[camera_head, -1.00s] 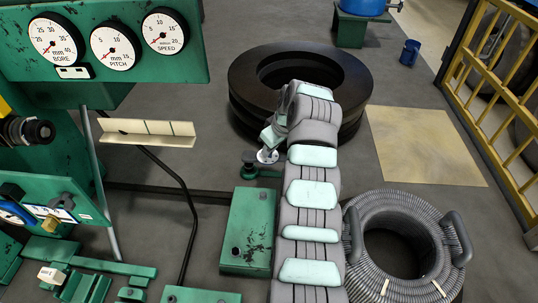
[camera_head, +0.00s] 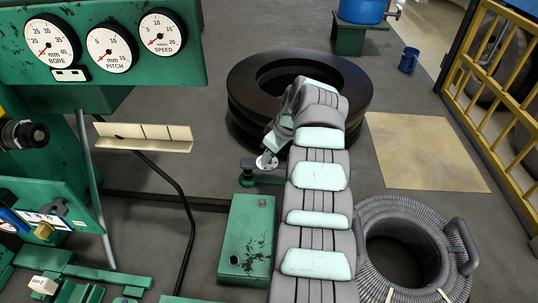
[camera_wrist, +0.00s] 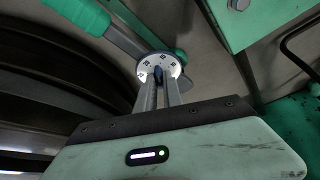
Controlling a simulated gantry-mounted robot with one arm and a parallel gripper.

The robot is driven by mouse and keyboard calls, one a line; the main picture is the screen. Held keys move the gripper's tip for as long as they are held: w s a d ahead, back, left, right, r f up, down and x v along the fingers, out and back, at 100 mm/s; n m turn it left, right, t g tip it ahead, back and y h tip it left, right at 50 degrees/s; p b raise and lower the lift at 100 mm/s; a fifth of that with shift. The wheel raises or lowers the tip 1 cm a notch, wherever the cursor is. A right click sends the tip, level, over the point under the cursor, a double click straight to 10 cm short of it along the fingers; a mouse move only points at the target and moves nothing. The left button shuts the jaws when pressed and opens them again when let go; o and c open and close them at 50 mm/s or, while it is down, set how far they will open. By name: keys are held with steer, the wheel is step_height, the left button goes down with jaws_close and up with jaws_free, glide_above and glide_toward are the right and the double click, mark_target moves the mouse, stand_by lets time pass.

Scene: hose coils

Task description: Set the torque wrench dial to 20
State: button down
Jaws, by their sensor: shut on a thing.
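The torque wrench dial (camera_wrist: 147,66) is a round white disc with small dark marks around its face, too small to read. It also shows in the head view (camera_head: 266,162), at the end of my arm. My gripper (camera_wrist: 160,78) is shut on a small dark knob at the middle of the dial, its two fingers close together. The wrench (camera_wrist: 119,36) has a grey shaft and a green handle that run from the dial to the upper left in the wrist view. The fingers hide part of the dial, so its setting cannot be told.
Black stacked rings (camera_head: 243,112) lie behind my gripper. A green box (camera_head: 247,235) stands in front to the left, and a grey hose coil (camera_head: 385,213) to the right. A gauge panel (camera_head: 195,68) is at upper left. A yellow barrier (camera_head: 462,70) stands at the right.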

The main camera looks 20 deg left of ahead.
steer(key=c, duration=1.5)
jaws_free()
steer(key=b+v, duration=0.1)
steer(key=v, duration=0.9)
steer(key=shift+d+r, duration=0.15)
steer(key=shift+r, duration=0.2)
steer(key=shift+d, duration=0.1)
